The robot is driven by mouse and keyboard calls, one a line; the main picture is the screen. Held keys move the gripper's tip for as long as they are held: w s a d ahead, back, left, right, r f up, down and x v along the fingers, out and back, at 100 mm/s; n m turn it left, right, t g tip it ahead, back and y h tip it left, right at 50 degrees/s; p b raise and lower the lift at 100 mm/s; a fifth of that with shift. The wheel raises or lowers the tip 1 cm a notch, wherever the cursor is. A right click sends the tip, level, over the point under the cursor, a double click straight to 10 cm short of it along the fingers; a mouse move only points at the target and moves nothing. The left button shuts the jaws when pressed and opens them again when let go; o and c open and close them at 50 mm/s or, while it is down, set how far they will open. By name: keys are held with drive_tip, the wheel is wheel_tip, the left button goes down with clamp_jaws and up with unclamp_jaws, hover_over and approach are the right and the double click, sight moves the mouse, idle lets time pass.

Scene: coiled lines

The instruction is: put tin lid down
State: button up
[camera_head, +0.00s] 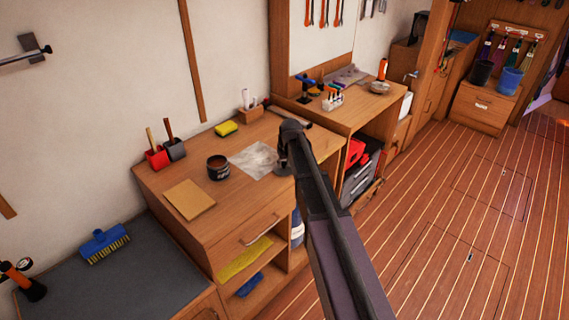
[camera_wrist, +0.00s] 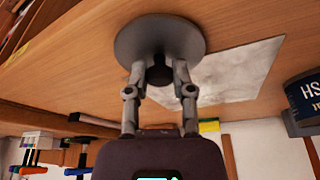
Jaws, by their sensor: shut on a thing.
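The tin lid (camera_wrist: 160,32) is a round dark grey disc with a dark knob. In the wrist view my gripper (camera_wrist: 158,72) is shut on the knob, with one finger on each side. In the head view a small grey edge of the lid (camera_head: 284,170) shows beside my gripper (camera_head: 290,152), above the wooden bench top; my arm hides the rest. I cannot tell whether the lid touches the bench. An open dark tin (camera_head: 218,167) stands to the left, and its labelled side shows at the wrist view's right edge (camera_wrist: 306,97).
A pale crumpled sheet (camera_head: 253,160) lies between tin and lid. A brown card (camera_head: 190,199), yellow sponge (camera_head: 226,128), red cup (camera_head: 157,158) and grey cup (camera_head: 175,149) are on the same bench (camera_head: 225,205). A small wooden holder (camera_head: 251,113) stands at the back.

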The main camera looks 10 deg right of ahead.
sight(288, 174)
drive_tip(key=o, duration=0.9)
drive_tip(key=shift+r, duration=0.1)
drive_tip(key=shift+r+p, duration=0.6)
drive_tip(key=shift+p, duration=0.2)
drive_tip(key=p+v, duration=1.1)
drive_tip(key=shift+s+r, duration=0.15)
drive_tip(key=shift+r, duration=0.15)
drive_tip(key=s+m+g, duration=0.1)
drive_tip(key=s, duration=0.7)
drive_tip(key=s+g, duration=0.1)
drive_tip(key=s, duration=0.8)
drive_tip(key=s+f+m+g, duration=0.1)
drive_tip(key=s, duration=0.7)
drive_tip(key=shift+s+a+m+h, duration=0.2)
drive_tip(key=shift+s+m+h, duration=0.1)
drive_tip(key=shift+s+h, duration=0.1)
